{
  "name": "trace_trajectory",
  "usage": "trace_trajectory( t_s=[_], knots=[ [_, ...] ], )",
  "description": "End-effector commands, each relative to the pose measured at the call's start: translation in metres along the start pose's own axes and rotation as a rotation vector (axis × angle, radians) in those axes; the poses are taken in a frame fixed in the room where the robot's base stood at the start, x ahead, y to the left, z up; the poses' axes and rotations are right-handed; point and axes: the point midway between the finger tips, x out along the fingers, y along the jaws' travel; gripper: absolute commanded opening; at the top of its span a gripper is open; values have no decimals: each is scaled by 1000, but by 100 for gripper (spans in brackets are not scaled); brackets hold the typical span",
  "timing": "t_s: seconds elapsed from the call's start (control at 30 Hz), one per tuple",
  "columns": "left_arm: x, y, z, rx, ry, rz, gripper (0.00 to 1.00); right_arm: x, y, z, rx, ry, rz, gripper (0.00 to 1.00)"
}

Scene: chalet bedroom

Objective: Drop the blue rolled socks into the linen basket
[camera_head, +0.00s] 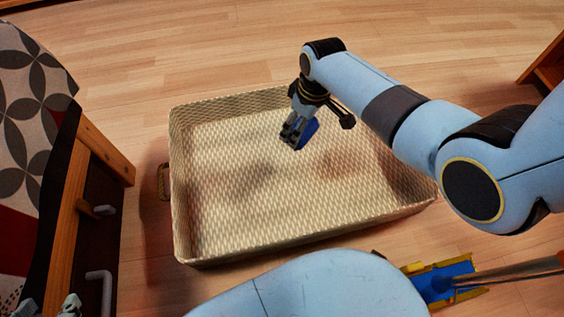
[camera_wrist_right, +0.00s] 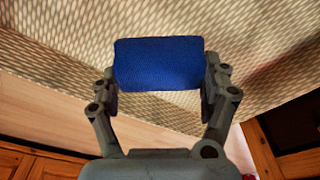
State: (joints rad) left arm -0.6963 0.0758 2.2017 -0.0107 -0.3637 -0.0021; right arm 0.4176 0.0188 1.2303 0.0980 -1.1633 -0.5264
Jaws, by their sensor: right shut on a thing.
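The blue rolled socks (camera_wrist_right: 158,63) are a small deep-blue roll between the two fingers of my right gripper (camera_wrist_right: 160,85) in the wrist view. In the head view my right gripper (camera_head: 295,133) is shut on the socks (camera_head: 308,132), over the inside of the linen basket. The linen basket (camera_head: 178,205) is a wide, shallow, beige woven box on the floor, with nothing seen lying in it. Its weave (camera_wrist_right: 55,55) fills the background of the wrist view. Grey tips of my left gripper (camera_head: 70,304) show at the lower left edge; their opening is unclear.
A wooden bed frame (camera_head: 104,150) with patterned bedding stands left of the basket. A blue and yellow object (camera_head: 445,280) lies on the floor at the lower right. A wooden furniture piece (camera_head: 548,68) is at the right edge. The wooden floor behind the basket is clear.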

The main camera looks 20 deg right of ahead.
Motion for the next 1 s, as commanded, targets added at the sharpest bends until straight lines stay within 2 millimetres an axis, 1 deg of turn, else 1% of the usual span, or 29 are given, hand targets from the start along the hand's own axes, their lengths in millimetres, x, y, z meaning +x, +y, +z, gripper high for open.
trace_trajectory(
  t_s=[0.37, 0.4, 0.5, 0.53, 0.83, 0.93, 1.0],
  knots=[
    [0, 0, 1, 1, 23, -1, 40, 1, 0, 0, 0, 1, 1, 51],
    [0, 0, 1, 1, 23, -1, 40, 1, 0, 0, 0, 1, 1, 85],
    [0, 0, 1, 1, 22, -1, 40, 1, 0, 0, 0, 1, 1, 98],
    [0, 0, 1, 1, 22, -1, 40, 1, 0, 0, 0, 1, 1, 100],
    [1, 0, 1, 1, 22, -1, 40, 0, 0, 0, 0, 1, 1, 100],
    [1, 0, 1, 1, 22, -1, 40, -8, 1, 0, 0, 3, 2, 100],
    [1, 0, 1, 1, 22, -1, 40, -18, 1, 0, 0, 3, 2, 100]
  ],
)
